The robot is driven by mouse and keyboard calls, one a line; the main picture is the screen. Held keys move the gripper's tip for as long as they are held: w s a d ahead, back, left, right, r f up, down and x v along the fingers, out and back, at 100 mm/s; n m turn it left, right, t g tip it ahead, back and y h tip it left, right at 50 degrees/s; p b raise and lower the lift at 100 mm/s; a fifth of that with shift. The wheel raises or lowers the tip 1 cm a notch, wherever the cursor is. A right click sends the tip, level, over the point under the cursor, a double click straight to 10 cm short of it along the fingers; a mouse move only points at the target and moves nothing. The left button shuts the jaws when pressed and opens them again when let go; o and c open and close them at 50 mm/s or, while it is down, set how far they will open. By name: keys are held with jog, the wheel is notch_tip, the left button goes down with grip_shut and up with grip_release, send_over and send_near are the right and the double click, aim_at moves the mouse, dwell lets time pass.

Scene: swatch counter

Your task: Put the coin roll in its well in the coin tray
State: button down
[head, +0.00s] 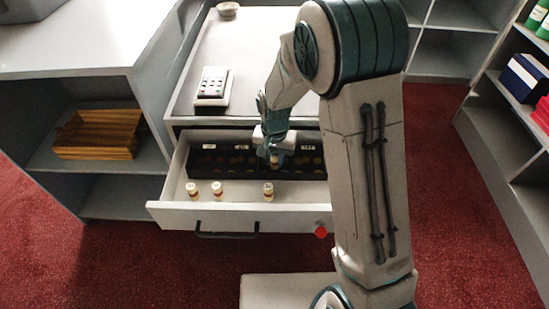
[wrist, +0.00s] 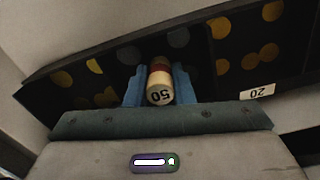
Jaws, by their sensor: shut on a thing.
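My gripper (wrist: 159,88) is shut on a coin roll (wrist: 160,94), cream with a dark red band and marked 50, seen between the blue fingers in the wrist view. In the head view my gripper (head: 274,158) is over the black coin tray (head: 225,176) inside the open drawer, and the roll shows just below it. The wrist view shows the tray (wrist: 205,62) behind the roll, with loose gold and grey coins in its wells and a label reading 20 at right. The roll is in front of a well with grey coins; whether it touches the tray I cannot tell.
Three other rolls (head: 217,189) stand in the front of the open drawer (head: 240,214), apart from the tray. A keypad device (head: 212,86) and a small bowl (head: 228,9) are on the counter. A wooden tray (head: 98,134) sits on the left shelf. My arm hides the drawer's right end.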

aim_at(275, 155)
jog(key=c, duration=1.2)
grip_release()
jog(key=shift+f, duration=0.1)
jog(key=shift+c, duration=0.2)
notch_tip(275, 155, up, 12)
jog(key=p, duration=0.2)
jog(key=s+d+r+n+t, duration=0.1)
jog(key=s+d+r, duration=0.2)
jog(key=s+d, duration=0.4)
jog(key=s+d+r+n, duration=0.2)
jog(key=s+d+r, duration=0.2)
jog(key=s+d, duration=0.3)
jog(key=shift+s+r+t, duration=0.3)
jog(key=shift+s+t, duration=0.1)
jog(key=shift+s, duration=2)
